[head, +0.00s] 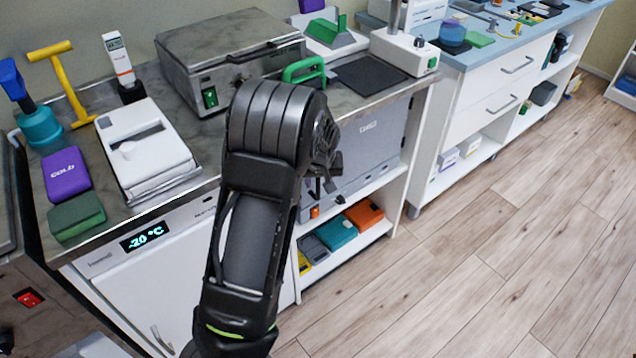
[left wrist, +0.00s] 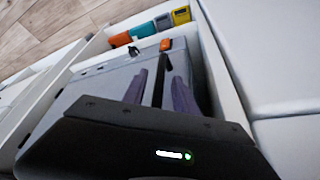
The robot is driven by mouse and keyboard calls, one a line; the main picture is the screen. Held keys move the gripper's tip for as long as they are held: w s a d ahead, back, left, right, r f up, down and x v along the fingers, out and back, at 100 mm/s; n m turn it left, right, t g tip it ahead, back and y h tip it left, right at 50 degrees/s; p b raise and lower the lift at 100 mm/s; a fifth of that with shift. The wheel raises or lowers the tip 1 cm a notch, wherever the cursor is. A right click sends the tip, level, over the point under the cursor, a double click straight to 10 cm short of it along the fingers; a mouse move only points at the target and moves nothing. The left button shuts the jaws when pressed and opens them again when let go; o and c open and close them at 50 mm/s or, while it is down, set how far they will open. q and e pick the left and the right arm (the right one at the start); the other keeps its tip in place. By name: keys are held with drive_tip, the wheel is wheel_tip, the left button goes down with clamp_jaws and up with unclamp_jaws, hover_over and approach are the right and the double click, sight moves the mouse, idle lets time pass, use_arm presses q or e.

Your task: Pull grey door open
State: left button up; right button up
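The grey door (head: 372,150) is a flat panel under the counter, above an open shelf, and looks closed. My left arm covers its left part in the head view. The door also fills much of the left wrist view (left wrist: 92,84). My left gripper (head: 322,188) is at the door's lower left side. In the left wrist view its two purplish fingers (left wrist: 160,85) stand apart, with a dark bar-like handle (left wrist: 159,76) between them. I see small gaps beside the bar, so the fingers look open around it. My right gripper is not in view.
Orange (head: 364,214) and teal (head: 336,232) boxes lie on the shelf below. A white freezer (head: 190,262) stands left of the door. The counter above holds a grey metal unit (head: 225,50). Wooden floor (head: 490,260) is clear to the right.

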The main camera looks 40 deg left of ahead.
use_arm(q)
drive_tip(key=shift+w+a+f, duration=0.15)
drive_tip(key=shift+w+f, duration=0.1)
drive_tip(key=shift+f, duration=0.3)
drive_tip(key=shift+c, duration=0.5)
clamp_jaws()
idle(0.6)
